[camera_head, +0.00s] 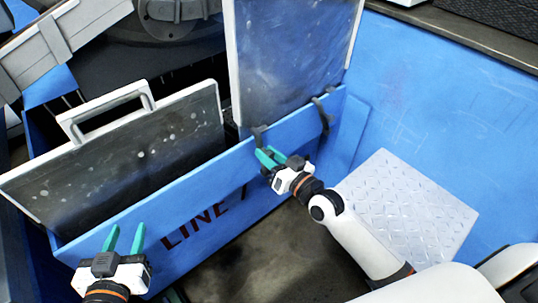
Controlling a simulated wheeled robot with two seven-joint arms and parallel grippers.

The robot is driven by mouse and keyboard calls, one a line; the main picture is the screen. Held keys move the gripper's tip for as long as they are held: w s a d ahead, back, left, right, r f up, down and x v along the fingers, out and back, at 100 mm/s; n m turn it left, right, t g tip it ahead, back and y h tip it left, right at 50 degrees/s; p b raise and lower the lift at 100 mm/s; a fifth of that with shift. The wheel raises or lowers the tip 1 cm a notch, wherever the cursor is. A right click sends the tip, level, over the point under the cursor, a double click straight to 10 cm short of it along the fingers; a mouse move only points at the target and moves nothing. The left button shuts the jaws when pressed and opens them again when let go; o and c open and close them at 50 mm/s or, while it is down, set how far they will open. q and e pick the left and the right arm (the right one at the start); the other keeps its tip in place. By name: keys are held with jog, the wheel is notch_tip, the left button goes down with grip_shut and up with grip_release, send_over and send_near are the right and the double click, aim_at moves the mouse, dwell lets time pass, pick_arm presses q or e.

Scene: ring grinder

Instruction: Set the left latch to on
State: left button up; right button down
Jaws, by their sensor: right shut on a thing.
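The left latch (258,134) is a small dark piece on the top edge of the blue panel marked LINE, by the lower left corner of the raised panel. My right gripper (267,154) is at this latch, its teal fingers closed on the latch's lower part, which they partly hide. The right latch (321,113), also dark, hangs over the same edge further right. My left gripper (124,238) is open and empty in front of the blue panel at the lower left, fingers pointing up.
A raised panel with a white frame (290,62) stands behind the latches. A grey panel with a handle (130,150) leans to the left. A light tread plate (410,208) lies at right, beside a blue wall (450,115). Dark floor (275,255) is open below.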

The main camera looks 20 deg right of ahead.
jog(key=c, duration=1.2)
grip_release()
jog(key=shift+w+d+r, duration=0.2)
jog(key=shift+d+r, duration=0.1)
jog(key=shift+d, duration=0.15)
jog(key=shift+c, duration=0.2)
pick_arm(q)
jog(key=shift+w+d, duration=0.1)
jog(key=shift+d, duration=0.1)
pick_arm(e)
jog(key=shift+o, duration=0.2)
jog(key=shift+s, duration=0.2)
pick_arm(q)
jog(key=s+a+f+g+y+p, duration=0.3)
jog(key=s+f+g, duration=0.6)
jog(key=s, duration=0.3)
jog(key=shift+s+a+f+n+g+p, duration=0.3)
jog(key=shift+s+a+g+p, duration=0.15)
jog(key=shift+a+g, duration=0.45)
pick_arm(e)
jog(key=v, duration=1.3)
jog(key=shift+s, duration=0.3)
pick_arm(q)
jog(key=shift+a+r, duration=0.1)
jog(key=shift+a, duration=0.05)
pick_arm(e)
jog(key=shift+f, duration=0.1)
